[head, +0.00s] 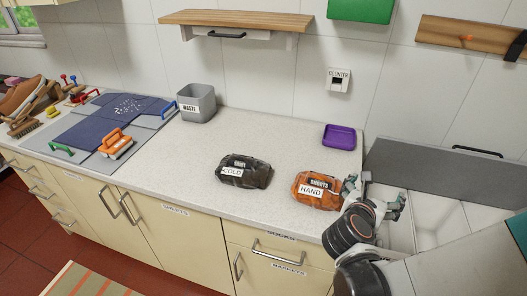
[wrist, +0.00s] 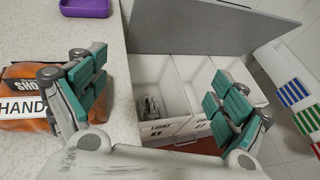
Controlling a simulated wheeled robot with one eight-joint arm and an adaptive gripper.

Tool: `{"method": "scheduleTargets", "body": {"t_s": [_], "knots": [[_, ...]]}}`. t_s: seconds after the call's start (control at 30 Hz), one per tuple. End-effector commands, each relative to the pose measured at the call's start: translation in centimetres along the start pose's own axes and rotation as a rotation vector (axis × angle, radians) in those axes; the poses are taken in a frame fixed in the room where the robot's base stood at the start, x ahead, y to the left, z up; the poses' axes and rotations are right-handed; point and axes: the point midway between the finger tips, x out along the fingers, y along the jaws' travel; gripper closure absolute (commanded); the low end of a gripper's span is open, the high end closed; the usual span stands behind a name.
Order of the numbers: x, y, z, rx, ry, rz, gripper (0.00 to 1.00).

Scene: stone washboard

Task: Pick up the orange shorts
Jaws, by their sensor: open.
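The orange shorts (head: 329,200) lie on the counter as a folded orange bundle with a white label reading HAND. In the wrist view the orange shorts (wrist: 25,75) are at the left edge, partly cut off and partly behind the left finger. My gripper (head: 376,194) is just right of the shorts in the head view, near the counter's right end. In the wrist view my gripper (wrist: 158,95) has its fingers spread wide over the white bins, with nothing between them. I cannot tell whether the left finger touches the shorts.
A dark bundle labelled COLD (head: 247,176) lies left of the shorts. A purple tray (head: 340,137) sits behind them. White bins with a raised grey lid (wrist: 215,36) stand beyond the counter's right edge.

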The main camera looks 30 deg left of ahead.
Motion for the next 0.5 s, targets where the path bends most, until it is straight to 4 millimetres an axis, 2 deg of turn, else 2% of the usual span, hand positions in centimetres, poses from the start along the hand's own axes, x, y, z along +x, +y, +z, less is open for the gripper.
{"method": "scheduleTargets", "body": {"t_s": [0.03,0.17,0.5], "knots": [[-9.8,11.8,-3.3,-0.088,0.009,0.261,0.09],[-9.3,12.2,-4.1,-0.076,0.025,0.265,0.09],[-3.1,13.7,-4.2,-0.077,0.022,0.259,0.09]]}}
